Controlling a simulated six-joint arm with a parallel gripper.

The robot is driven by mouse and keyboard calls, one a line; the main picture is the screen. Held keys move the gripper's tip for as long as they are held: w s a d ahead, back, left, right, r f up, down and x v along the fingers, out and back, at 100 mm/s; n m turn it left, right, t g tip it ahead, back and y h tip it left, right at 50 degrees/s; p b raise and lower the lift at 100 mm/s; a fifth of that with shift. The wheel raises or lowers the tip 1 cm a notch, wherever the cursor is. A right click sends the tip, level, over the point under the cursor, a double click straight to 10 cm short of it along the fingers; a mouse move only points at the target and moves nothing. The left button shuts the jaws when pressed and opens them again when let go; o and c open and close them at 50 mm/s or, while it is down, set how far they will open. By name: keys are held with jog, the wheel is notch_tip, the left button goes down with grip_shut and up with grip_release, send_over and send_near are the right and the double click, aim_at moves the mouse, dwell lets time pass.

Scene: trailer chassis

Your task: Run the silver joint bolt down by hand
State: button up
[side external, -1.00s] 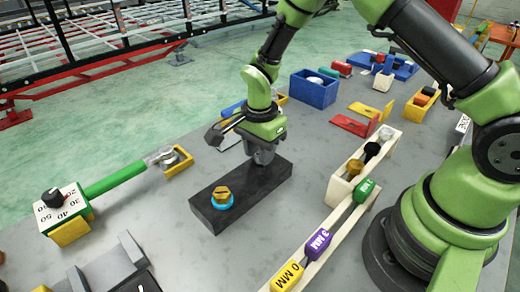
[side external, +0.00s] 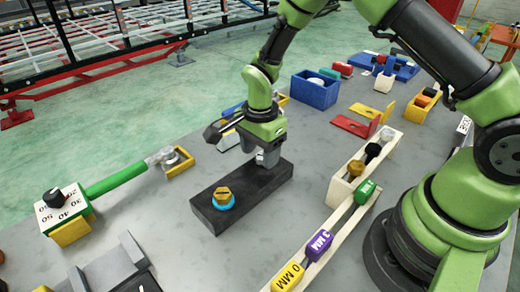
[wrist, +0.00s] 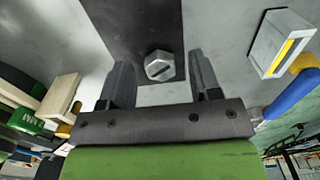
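The dark block (side external: 240,202) lies on the grey table. The silver joint bolt (wrist: 159,65), with a slotted hex head, is at one end of it in the wrist view. My gripper (wrist: 162,72) is open, with its two dark fingers apart on either side of the bolt head and gaps visible on both sides. In the side view my gripper (side external: 268,158) is low over the far right end of the block and hides most or all of the bolt. A gold bolt (side external: 223,194) with a blue ring stands at the block's other end.
A wooden rack (side external: 352,180) with several colored pieces stands right of the block. A green-handled wrench (side external: 115,181) and a dial box (side external: 62,212) are at left. A blue bin (side external: 314,92) is behind. Bare table surrounds the block's front.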

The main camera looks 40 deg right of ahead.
notch_tip(320, 180, up, 10)
dwell(0.6)
notch_tip(320, 180, up, 9)
jog(key=n+t, duration=0.2)
jog(key=n, duration=0.2)
send_over(260, 157)
jog(key=s, duration=0.4)
jog(key=s+r+n+t+y, duration=0.1)
jog(key=s+r+n+t, duration=0.1)
jog(key=s+n, duration=0.3)
jog(key=s+d+r+n+t+y, duration=0.1)
jog(key=s+r+n+t, duration=0.2)
jog(key=s, duration=0.7)
jog(key=shift+s+d+r+n, duration=0.25)
jog(key=shift+s+r+n, duration=0.05)
jog(key=shift+r+n, duration=0.65)
